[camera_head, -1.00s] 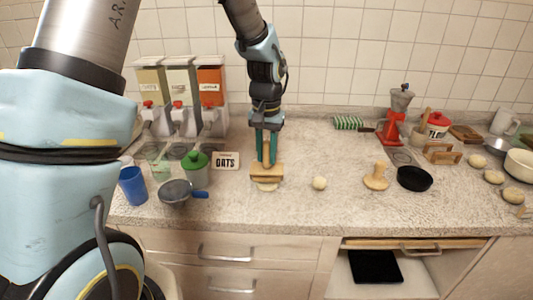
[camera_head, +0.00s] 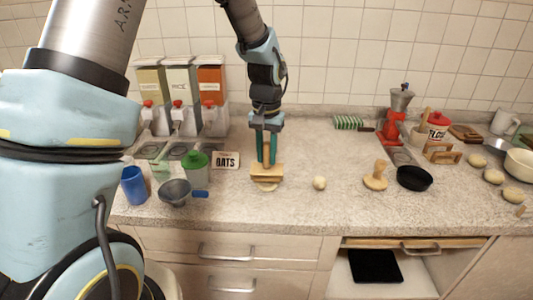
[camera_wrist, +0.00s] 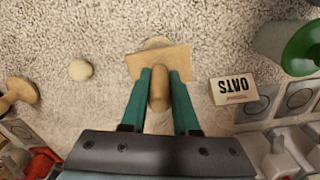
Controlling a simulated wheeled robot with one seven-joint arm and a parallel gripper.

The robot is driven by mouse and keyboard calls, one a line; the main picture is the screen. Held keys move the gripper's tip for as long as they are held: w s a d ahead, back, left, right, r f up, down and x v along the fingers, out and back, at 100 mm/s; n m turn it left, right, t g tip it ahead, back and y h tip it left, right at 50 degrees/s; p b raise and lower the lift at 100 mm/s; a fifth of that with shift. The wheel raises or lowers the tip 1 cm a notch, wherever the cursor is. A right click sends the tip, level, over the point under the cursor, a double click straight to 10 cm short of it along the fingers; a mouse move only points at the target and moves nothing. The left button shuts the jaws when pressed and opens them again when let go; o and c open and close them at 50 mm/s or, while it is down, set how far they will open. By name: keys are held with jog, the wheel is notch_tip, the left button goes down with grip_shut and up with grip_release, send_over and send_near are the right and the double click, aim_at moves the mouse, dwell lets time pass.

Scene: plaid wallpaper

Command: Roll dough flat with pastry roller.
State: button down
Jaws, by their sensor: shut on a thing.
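My gripper (camera_head: 266,160) is shut on the upright handle of a wooden tool, with one green finger on each side of the handle. The tool, which I take for the pastry roller (camera_head: 266,172), has a flat rectangular wooden block at its lower end. In the wrist view the handle of the pastry roller (camera_wrist: 158,92) shows between the fingers. A pale piece of dough (camera_head: 266,186) lies under the block, and only its edge sticks out. That edge also shows in the wrist view (camera_wrist: 157,43). I cannot tell how flat the covered part is.
A small dough ball (camera_head: 319,183) lies to the right. Beyond it are a wooden knobbed press (camera_head: 376,178) and a black pan (camera_head: 414,178). An oats box (camera_head: 226,160), a green-lidded jar (camera_head: 196,170) and a grey pot (camera_head: 175,192) stand left. The counter in front is clear.

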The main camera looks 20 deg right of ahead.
jog(key=shift+s+a, duration=0.35)
jog(key=shift+s, duration=0.35)
jog(key=shift+w+d+r+p, duration=0.2)
jog(key=shift+w+p, duration=0.1)
jog(key=shift+w, duration=0.15)
jog(key=shift+w+d+f, duration=0.25)
jog(key=shift+w+f, duration=0.05)
jog(key=shift+w, duration=0.2)
jog(key=shift+s+a+r, duration=0.1)
jog(key=shift+s+a, duration=0.15)
jog(key=shift+s, duration=0.3)
jog(key=shift+s+a+r, duration=0.1)
jog(key=shift+s+a, duration=0.15)
jog(key=shift+s, duration=0.25)
jog(key=shift+w+d+f, duration=0.25)
jog(key=shift+w+d, duration=0.05)
jog(key=shift+w, duration=0.3)
jog(key=shift+w+d+f, duration=0.25)
jog(key=shift+w, duration=0.35)
jog(key=shift+s, duration=0.1)
notch_tip(320, 180, up, 5)
jog(key=p, duration=0.4)
jog(key=shift+r, duration=1.05)
